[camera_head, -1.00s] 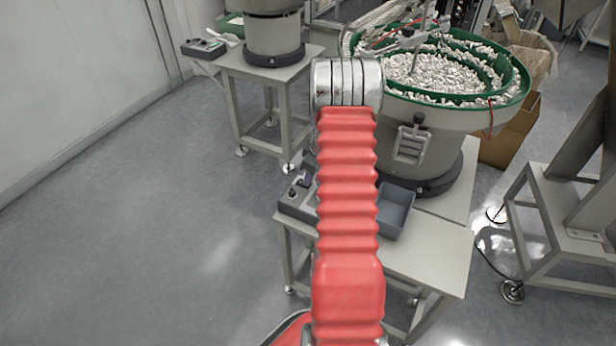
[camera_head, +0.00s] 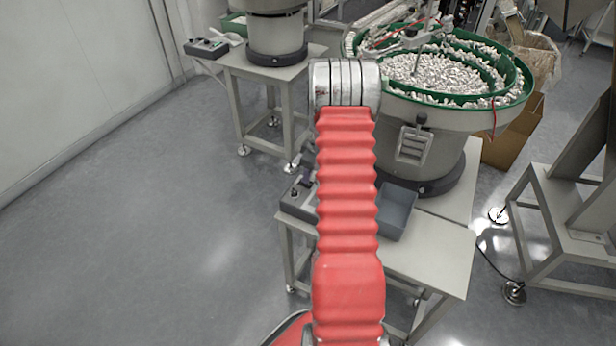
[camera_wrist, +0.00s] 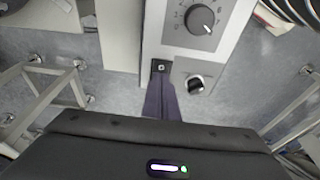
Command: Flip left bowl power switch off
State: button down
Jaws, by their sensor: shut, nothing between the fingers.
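A grey control box (camera_wrist: 200,45) fills the upper middle of the wrist view, with a numbered dial (camera_wrist: 202,20) and a black knob (camera_wrist: 196,83). Beside the knob is a small black switch (camera_wrist: 160,66) with a pale mark. My gripper (camera_wrist: 161,84) is shut and empty, its dark purple fingers pointing at this switch. The fingertips lie just short of it in the picture; I cannot tell whether they touch. In the head view the same box (camera_head: 295,199) sits on the near stand, partly hidden by my red arm.
The near green-rimmed bowl (camera_head: 413,146) of white parts stands on a stand (camera_head: 437,252) with a grey bin (camera_head: 396,212). Another bowl (camera_head: 277,36) and control box (camera_head: 207,47) stand farther back left. The floor at left is clear.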

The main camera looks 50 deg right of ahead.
jog(key=shift+r, duration=0.6)
jog(key=s+v, duration=0.2)
jog(key=v, duration=1)
jog(key=shift+s+d, duration=0.15)
jog(key=shift+d, duration=0.15)
jog(key=shift+f, duration=0.1)
